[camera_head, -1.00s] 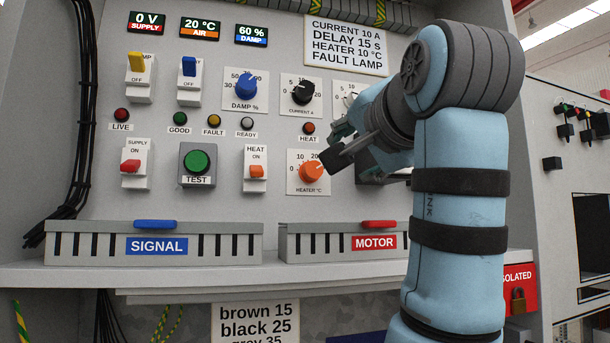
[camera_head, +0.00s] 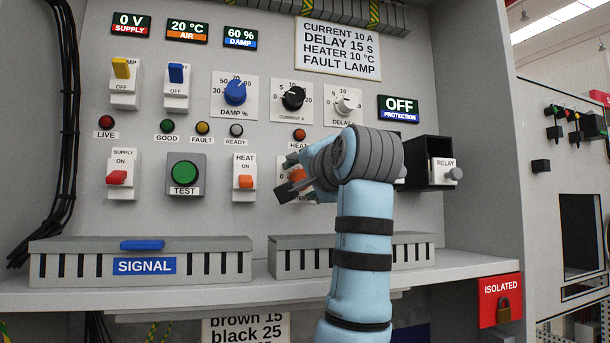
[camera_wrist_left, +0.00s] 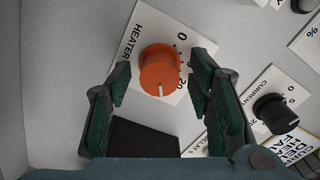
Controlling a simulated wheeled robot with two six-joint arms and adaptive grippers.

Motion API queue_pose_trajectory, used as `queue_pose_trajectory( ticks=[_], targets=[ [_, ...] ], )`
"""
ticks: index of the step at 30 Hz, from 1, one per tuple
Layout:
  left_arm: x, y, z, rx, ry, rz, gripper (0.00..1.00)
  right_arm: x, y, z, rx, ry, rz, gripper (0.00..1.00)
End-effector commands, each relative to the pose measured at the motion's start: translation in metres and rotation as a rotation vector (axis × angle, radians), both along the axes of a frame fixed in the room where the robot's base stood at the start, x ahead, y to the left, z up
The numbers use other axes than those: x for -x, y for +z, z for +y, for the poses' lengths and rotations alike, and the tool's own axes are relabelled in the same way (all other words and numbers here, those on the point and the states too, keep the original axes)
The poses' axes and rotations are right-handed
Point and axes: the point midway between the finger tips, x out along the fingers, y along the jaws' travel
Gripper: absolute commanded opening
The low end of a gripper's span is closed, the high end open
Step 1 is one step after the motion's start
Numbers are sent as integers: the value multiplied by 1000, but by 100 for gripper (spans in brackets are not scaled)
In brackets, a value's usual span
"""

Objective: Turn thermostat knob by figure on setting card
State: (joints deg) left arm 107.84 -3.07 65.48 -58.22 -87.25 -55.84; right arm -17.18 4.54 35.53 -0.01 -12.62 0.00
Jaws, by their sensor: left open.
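The orange heater knob (camera_head: 297,174) is low on the panel, partly hidden behind my left gripper (camera_head: 292,180). In the left wrist view the heater knob (camera_wrist_left: 158,72) shows whole, its white mark pointing to the bottom of the picture, near the "20" side of its scale. My left gripper (camera_wrist_left: 161,75) is open there, one finger on each side of the knob with gaps; whether the tips reach past its face I cannot tell. The setting card (camera_head: 338,47) reads CURRENT 10 A, DELAY 15 s, HEATER 10 °C, FAULT LAMP. My right gripper is not in view.
The black current knob (camera_head: 293,98), white delay knob (camera_head: 346,104) and blue damp knob (camera_head: 235,92) sit above. The heat switch (camera_head: 245,178) is close left of the gripper. A relay box (camera_head: 430,165) juts out at right; slotted ducts (camera_head: 140,262) line the shelf.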

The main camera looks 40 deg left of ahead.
Motion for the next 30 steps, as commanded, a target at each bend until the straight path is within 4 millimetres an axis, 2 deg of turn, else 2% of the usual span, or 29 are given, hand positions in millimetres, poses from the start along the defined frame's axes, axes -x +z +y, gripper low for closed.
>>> queue_pose_trajectory(
  ticks=[2, 10, 20, 30],
  targets=[
    [0, -1, 0, 0, 0, 0, 44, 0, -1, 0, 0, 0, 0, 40],
    [0, -1, 0, 0, 1, 0, 1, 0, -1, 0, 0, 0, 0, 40],
    [1, -1, 0, 20, 1, -26, 0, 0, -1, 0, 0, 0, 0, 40],
    [0, -2, 0, 134, 2, -188, 0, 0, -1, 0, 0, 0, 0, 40]
  ],
)
